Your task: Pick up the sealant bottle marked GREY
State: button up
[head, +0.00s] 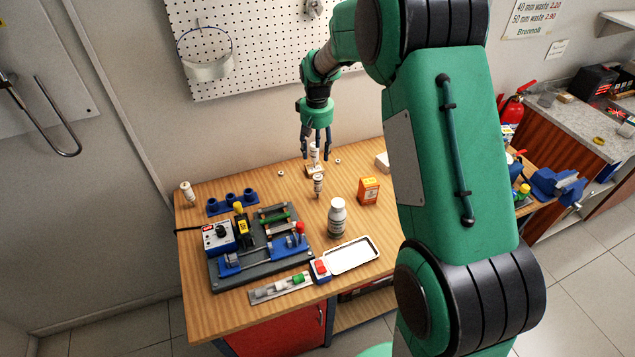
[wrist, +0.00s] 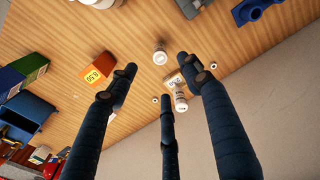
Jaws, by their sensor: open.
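Small white sealant-type bottles stand on the wooden bench, but their markings are too small to read, so I cannot tell which is GREY. One bottle (head: 314,151) is at my gripper (head: 316,150), by a small tan block with a pale label (wrist: 173,79); the wrist view shows this bottle (wrist: 181,103) close to the fingers. A second bottle (head: 318,185) stands nearer the front, also in the wrist view (wrist: 160,57). A third (head: 187,194) is at the far left. My gripper (wrist: 162,78) is open, its three dark fingers spread, with nothing visibly held.
A larger grey bottle with white cap (head: 337,218) and an orange box (head: 369,191) stand nearer the front. A white tray (head: 375,244) lies at the front edge. A dark fixture board (head: 220,285) fills the front left. The pegboard wall (head: 265,50) is behind.

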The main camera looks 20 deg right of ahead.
send_near(318, 182)
jog(key=w+r, duration=0.2)
jog(key=w, duration=0.1)
jog(key=shift+s+d+f+g+p, duration=0.15)
jog(key=shift+s+d+g+p, duration=0.1)
jog(key=shift+g+p, duration=0.05)
jog(key=shift+f, duration=0.15)
jog(key=shift+f, duration=4.1)
jog(key=shift+f, duration=0.15)
jog(key=shift+s+f, duration=0.1)
jog(key=shift+f, duration=2.35)
